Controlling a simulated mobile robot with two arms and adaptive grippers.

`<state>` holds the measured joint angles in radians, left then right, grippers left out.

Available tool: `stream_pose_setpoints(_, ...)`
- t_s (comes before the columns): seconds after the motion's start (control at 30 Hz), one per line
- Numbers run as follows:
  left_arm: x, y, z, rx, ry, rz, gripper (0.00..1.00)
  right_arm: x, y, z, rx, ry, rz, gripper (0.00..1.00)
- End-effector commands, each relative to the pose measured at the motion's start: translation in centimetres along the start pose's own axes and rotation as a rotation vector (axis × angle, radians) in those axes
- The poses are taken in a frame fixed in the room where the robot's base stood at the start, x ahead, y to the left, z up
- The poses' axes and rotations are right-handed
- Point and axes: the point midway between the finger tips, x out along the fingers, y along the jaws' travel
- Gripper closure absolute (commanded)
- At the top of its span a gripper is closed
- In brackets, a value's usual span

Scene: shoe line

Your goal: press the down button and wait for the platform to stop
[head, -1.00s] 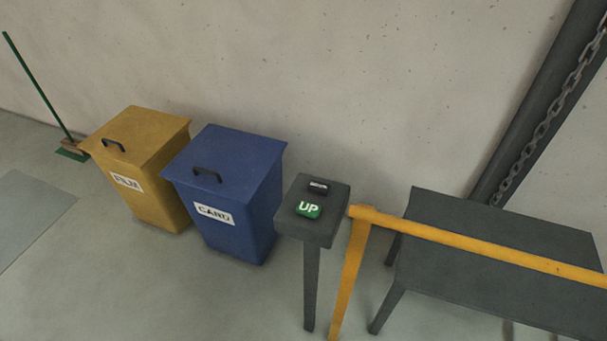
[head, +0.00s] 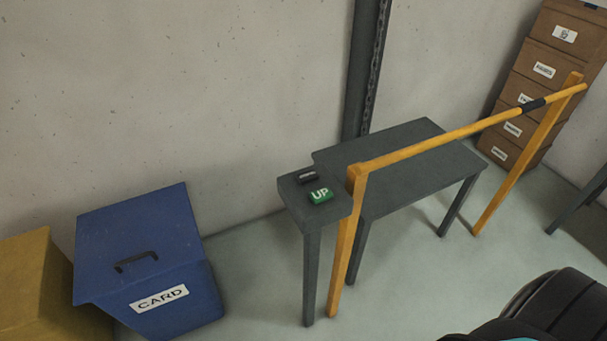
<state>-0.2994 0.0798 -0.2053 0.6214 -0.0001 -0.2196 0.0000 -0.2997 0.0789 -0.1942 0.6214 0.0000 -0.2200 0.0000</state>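A grey control post (head: 313,215) stands beside the left end of the yellow rail. On its top are a green button marked UP (head: 320,195) and, behind it, a smaller black button (head: 308,177) with a pale label too small to read. A grey platform (head: 410,165) on legs stands behind the yellow rail, in front of a dark upright with a chain (head: 374,75). Neither of my grippers shows in the head view. A black rounded part, probably mine, shows at the bottom right.
A yellow rail (head: 440,138) on two posts runs across the platform's front. A blue CARD bin (head: 150,250) and a yellow bin (head: 38,285) stand at left. Stacked brown boxes (head: 545,75) stand at the back right. The floor before the post is clear.

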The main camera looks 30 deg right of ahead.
Motion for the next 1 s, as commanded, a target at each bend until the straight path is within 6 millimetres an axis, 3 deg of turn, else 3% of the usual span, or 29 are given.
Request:
stream_pose_setpoints(0.27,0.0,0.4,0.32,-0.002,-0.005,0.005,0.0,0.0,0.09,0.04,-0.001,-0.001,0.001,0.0)
stream_pose_setpoints(1.0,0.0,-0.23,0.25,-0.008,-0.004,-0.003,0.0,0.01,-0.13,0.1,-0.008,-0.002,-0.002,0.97)
